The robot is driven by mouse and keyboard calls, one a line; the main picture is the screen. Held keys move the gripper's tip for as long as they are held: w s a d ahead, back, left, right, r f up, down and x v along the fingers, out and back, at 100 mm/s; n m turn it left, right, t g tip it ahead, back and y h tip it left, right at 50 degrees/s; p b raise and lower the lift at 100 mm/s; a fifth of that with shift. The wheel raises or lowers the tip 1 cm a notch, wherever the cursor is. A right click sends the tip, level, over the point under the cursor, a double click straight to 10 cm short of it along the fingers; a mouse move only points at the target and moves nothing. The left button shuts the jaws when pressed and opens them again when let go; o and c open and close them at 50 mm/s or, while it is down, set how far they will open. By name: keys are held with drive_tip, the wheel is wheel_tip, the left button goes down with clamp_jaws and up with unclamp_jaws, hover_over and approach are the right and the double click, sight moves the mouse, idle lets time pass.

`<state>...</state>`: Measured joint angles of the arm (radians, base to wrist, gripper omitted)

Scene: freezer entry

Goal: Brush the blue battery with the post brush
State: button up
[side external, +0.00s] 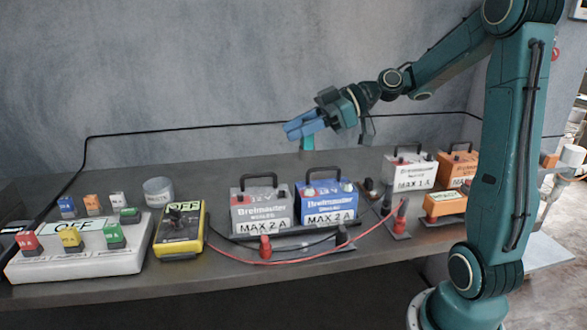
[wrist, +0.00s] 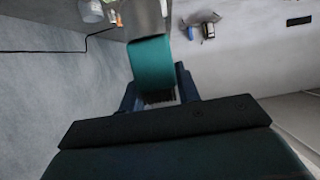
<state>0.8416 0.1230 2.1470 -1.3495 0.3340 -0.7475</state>
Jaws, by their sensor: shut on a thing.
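The blue battery (side external: 329,192) stands upright on the bench in the side external view, with a black carry handle, two light terminal posts on top and a "MAX 2 A" label. My gripper (side external: 303,126) is above the blue battery and slightly left of it, apart from it. It is shut on a teal piece, which I take to be the post brush (side external: 307,143); its lower end shows below the fingers. In the wrist view, the post brush (wrist: 150,62) sticks out between the fingers (wrist: 160,84), with dark bristles near them. The blue battery cannot be made out in the wrist view.
A grey battery (side external: 260,209) stands close left of the blue one. A yellow meter (side external: 180,229), a white switch box (side external: 80,251) and a grey cup (side external: 158,191) are further left. White (side external: 408,170) and orange (side external: 459,167) batteries stand right. Red and black leads cross the bench front.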

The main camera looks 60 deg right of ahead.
drive_tip(key=w+d+f, duration=0.3)
drive_tip(key=d+f, duration=0.3)
drive_tip(key=shift+d, duration=0.4)
drive_tip(key=shift+f, duration=0.3)
drive_tip(key=shift+f, duration=1.8)
drive_tip(key=shift+f, duration=1.4)
idle(0.8)
drive_tip(key=o, duration=1.1)
drive_tip(key=v, duration=0.7)
drive_tip(key=shift+d, duration=0.2)
drive_tip(key=shift+s+a, duration=0.1)
drive_tip(key=shift+s, duration=0.05)
